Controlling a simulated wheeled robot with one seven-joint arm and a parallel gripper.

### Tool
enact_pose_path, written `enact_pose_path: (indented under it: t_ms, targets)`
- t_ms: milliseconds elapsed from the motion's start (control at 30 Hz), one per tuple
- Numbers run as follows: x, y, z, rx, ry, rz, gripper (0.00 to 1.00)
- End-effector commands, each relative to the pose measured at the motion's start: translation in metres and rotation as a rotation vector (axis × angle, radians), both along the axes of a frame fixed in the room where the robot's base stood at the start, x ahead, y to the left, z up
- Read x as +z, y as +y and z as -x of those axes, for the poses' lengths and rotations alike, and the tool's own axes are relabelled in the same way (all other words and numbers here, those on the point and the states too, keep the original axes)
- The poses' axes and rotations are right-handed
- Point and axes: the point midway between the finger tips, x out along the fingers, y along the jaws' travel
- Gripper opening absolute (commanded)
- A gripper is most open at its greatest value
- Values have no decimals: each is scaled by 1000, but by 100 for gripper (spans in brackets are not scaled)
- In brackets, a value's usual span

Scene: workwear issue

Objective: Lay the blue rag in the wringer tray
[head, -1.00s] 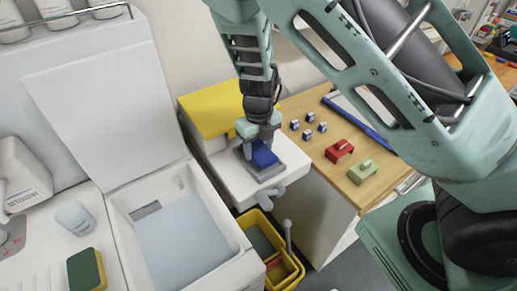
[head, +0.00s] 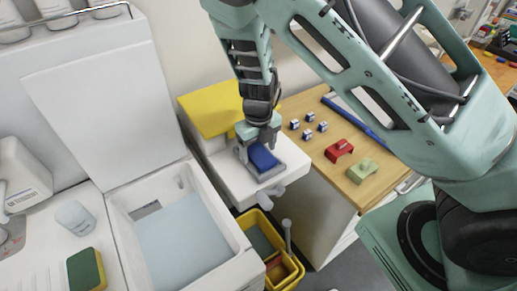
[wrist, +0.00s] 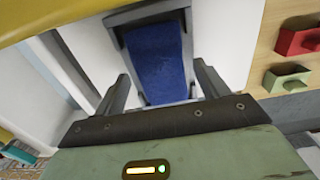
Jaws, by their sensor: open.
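The blue rag (head: 263,157) lies in the grey wringer tray (head: 270,177) on the white stand. In the wrist view the rag (wrist: 158,55) lies lengthwise inside the tray's grey rim (wrist: 117,37). My gripper (head: 258,143) is just above the rag's back end. In the wrist view its two fingers (wrist: 158,85) are spread, with the rag between and beyond them. The gripper is open and holds nothing. The end of the rag nearest the gripper is partly hidden in the wrist view.
A yellow cover (head: 212,108) stands behind the tray. Right of it, the wooden counter (head: 318,160) holds several small blue-white pieces, a red block (head: 340,150) and a green block (head: 361,171). A yellow bucket (head: 250,222) stands below. A sink (head: 185,240) is at left.

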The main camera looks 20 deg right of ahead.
Motion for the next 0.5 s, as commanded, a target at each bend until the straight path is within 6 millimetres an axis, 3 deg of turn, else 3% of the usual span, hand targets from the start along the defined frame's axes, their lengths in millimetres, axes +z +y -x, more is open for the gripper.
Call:
enact_pose_path:
  t_ms: [500]
  targets:
    - [98,1,-1,3,-4,-1,74]
